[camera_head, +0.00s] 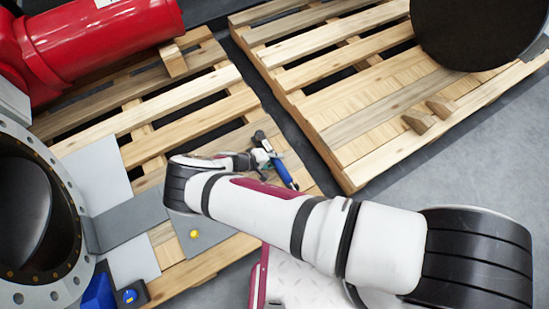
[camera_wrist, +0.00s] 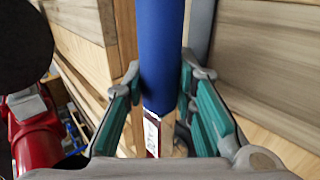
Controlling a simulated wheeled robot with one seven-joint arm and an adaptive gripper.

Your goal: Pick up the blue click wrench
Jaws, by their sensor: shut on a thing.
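The blue click wrench (camera_head: 284,174) shows past the end of my arm, over the left pallet near its right edge. Its blue handle points down and to the right, and a dark end sits at the upper left. My gripper (camera_head: 265,158) is at the middle of the wrench and is shut on it. In the wrist view the blue handle (camera_wrist: 160,50) runs upright between the green finger pads of my gripper (camera_wrist: 163,82). A pale marked section of the wrench lies lower between the fingers. I cannot tell whether the wrench touches the pallet.
The left wooden pallet (camera_head: 155,119) bears a red cylinder (camera_head: 105,38) and grey plates. A large flanged pipe (camera_head: 62,180) stands at the left. A second pallet (camera_head: 375,125) bears a dark disc (camera_head: 475,30).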

